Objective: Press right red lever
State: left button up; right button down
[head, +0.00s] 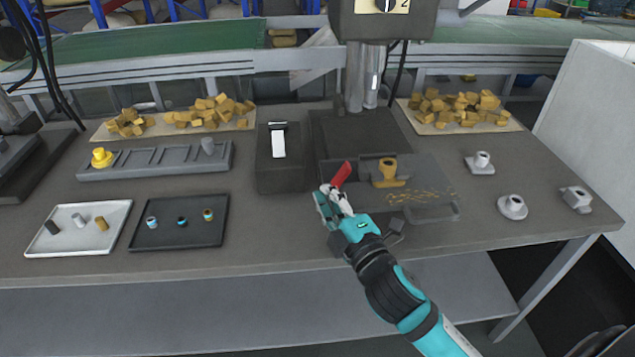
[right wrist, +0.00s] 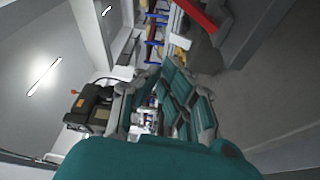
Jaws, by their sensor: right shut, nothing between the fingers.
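The red lever (head: 341,174) stands tilted up at the left front of the grey machine tray in the head view. It also shows as a red bar (right wrist: 197,14) at the top of the right wrist view. My right gripper (head: 331,195) is just below and left of the lever, its fingers closed and empty. It looks very close to the lever, but I cannot tell whether they touch. In the right wrist view the teal gripper fingers (right wrist: 168,98) fill the middle. My left gripper is in neither view.
A yellow-brown part (head: 388,170) sits on the tray, right of the lever. A black box with a white switch (head: 278,142) stands to the left. A white tray (head: 118,213) and a black tray (head: 219,233) lie farther left. Grey fittings (head: 513,206) stand at right.

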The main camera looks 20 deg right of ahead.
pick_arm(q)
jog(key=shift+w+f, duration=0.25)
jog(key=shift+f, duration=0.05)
pick_arm(e)
jog(key=shift+s+a+f, duration=0.1)
jog(key=shift+s+a, duration=0.05)
jog(key=shift+s, duration=0.5)
jog(key=shift+s+a, duration=0.15)
jog(key=shift+s, duration=0.45)
